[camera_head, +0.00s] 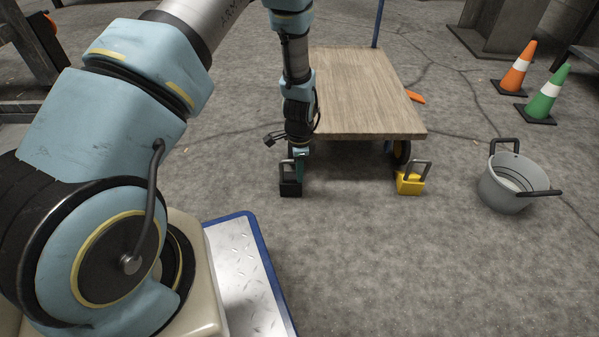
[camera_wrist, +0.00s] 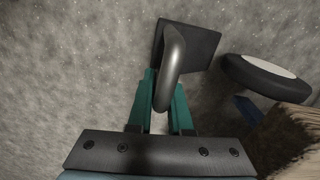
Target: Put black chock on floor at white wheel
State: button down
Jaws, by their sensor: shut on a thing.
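The black chock (camera_head: 290,188) is at the front left corner of the wooden cart, at or just above the floor; I cannot tell if it touches. My gripper (camera_head: 299,160) points down over it. In the wrist view, my gripper's green fingers (camera_wrist: 161,100) are shut on the handle of the black chock (camera_wrist: 190,42). The white wheel (camera_wrist: 265,76), with a dark tyre, is right of the chock, with a small gap between them in that view. In the head view my arm hides most of this wheel.
The wooden cart (camera_head: 365,95) stands just behind. A yellow chock (camera_head: 410,185) sits at its front right wheel. A grey bucket (camera_head: 508,185) and orange (camera_head: 516,72) and green (camera_head: 545,97) cones stand to the right. The floor in front of the cart is clear.

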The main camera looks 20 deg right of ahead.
jog(key=c, duration=0.8)
grip_release()
jog(key=shift+f, duration=0.1)
jog(key=shift+c, duration=0.2)
notch_tip(320, 180, up, 12)
jog(key=p, duration=0.6)
jog(key=shift+p, duration=0.3)
jog(key=w+a+r+n+t, duration=0.1)
jog(key=w+a+r+n, duration=0.1)
jog(key=a+r+n, duration=1.5)
jog(key=s+a+r+n, duration=0.1)
jog(key=s+a+r, duration=0.2)
jog(key=a, duration=0.3)
jog(key=s+a+r+n, duration=0.2)
jog(key=s+a+r, duration=0.1)
jog(key=a+r, duration=0.2)
jog(key=shift+a+r+t, duration=0.25)
jog(key=shift+a+t, duration=0.05)
jog(key=shift+a, duration=0.8)
